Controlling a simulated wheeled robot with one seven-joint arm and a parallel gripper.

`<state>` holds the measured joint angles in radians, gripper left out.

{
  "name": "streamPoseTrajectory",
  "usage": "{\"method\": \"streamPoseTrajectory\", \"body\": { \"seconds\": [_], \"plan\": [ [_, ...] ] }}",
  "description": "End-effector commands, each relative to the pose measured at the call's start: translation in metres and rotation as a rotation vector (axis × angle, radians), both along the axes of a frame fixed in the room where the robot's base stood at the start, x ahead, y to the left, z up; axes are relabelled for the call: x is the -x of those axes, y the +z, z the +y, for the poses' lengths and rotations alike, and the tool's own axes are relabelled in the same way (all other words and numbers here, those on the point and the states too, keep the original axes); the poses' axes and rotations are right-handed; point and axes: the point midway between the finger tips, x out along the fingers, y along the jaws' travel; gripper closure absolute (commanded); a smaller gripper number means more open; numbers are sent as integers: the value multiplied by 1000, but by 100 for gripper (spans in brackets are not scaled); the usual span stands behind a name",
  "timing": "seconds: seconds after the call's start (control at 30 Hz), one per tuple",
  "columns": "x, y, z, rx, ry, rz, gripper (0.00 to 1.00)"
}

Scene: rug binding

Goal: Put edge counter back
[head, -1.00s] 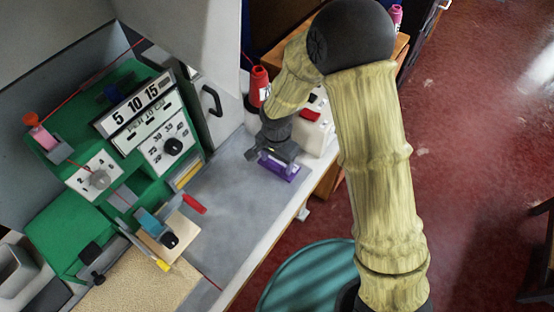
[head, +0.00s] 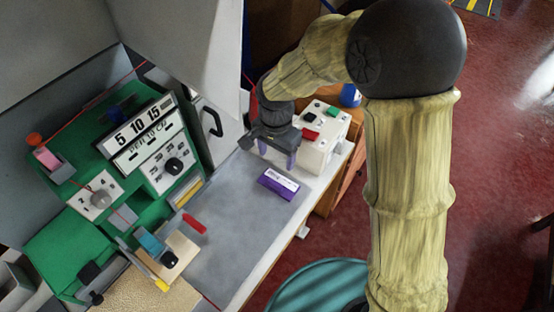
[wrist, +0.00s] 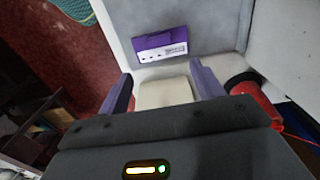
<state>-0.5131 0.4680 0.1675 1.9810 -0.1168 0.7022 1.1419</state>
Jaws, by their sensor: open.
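The edge counter, apparently the purple block with a white label (head: 278,184), lies flat on the grey worktop near its right edge. It also shows in the wrist view (wrist: 159,44), beyond my fingertips. My gripper (head: 276,150) is above the worktop, behind the counter, near the white button box. It is open and apart from the counter. In the wrist view my two purple fingers (wrist: 163,80) are spread, with a pale block visible between them.
A white box with red and green buttons (head: 320,143) stands at the worktop's back right. The green machine (head: 112,175) with dials fills the left. A red-handled tool (head: 194,223) lies left of the counter. Grey worktop (head: 235,232) in front of the counter is clear.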

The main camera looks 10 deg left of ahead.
Motion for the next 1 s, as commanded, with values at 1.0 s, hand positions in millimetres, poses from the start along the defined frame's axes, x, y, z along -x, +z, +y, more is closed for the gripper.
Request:
{"method": "streamPoseTrajectory", "body": {
  "seconds": [1.0],
  "plan": [
    [-7, 14, -65, -15, 71, -45, 33]
  ]
}}
